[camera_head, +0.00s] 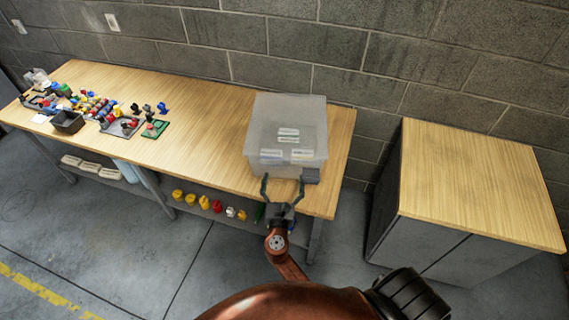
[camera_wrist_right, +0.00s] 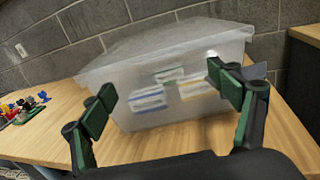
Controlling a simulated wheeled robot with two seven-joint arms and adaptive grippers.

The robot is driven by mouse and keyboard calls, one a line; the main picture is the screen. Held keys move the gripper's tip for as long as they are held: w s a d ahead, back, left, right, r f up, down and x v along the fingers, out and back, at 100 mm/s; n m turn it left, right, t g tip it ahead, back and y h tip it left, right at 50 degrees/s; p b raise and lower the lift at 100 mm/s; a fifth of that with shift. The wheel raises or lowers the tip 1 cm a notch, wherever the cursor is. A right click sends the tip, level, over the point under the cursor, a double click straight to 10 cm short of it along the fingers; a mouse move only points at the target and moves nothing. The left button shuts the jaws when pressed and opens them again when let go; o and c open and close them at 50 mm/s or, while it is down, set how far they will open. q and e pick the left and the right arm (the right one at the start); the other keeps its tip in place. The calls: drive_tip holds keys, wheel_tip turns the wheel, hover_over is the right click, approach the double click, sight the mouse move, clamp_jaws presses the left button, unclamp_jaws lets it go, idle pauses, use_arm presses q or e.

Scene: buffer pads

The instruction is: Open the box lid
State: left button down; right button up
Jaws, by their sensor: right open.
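The box (camera_head: 287,140) is a translucent plastic bin near the right end of the wooden table. Its lid (camera_head: 290,108) lies on top and looks closed. Pale packets with blue and yellow stripes show through the box wall. My right gripper (camera_head: 283,185) is open and empty at the box's front side, fingers pointing at it. In the right wrist view, the box (camera_wrist_right: 175,95) stands between and beyond the open fingertips, with the lid (camera_wrist_right: 165,42) overhanging its top edge. I cannot tell whether a fingertip touches the box. My left gripper does not show.
The wooden table (camera_head: 205,125) stands against a grey block wall. Coloured parts and a dark bin (camera_head: 68,121) crowd its left end. A small dark object (camera_head: 311,176) lies at the box's front right corner. A wood-topped cabinet (camera_head: 480,180) stands to the right. The table's middle is clear.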

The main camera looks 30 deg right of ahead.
drive_tip(key=x, duration=0.7)
drive_tip(key=shift+w, duration=0.35)
drive_tip(key=shift+d, duration=0.15)
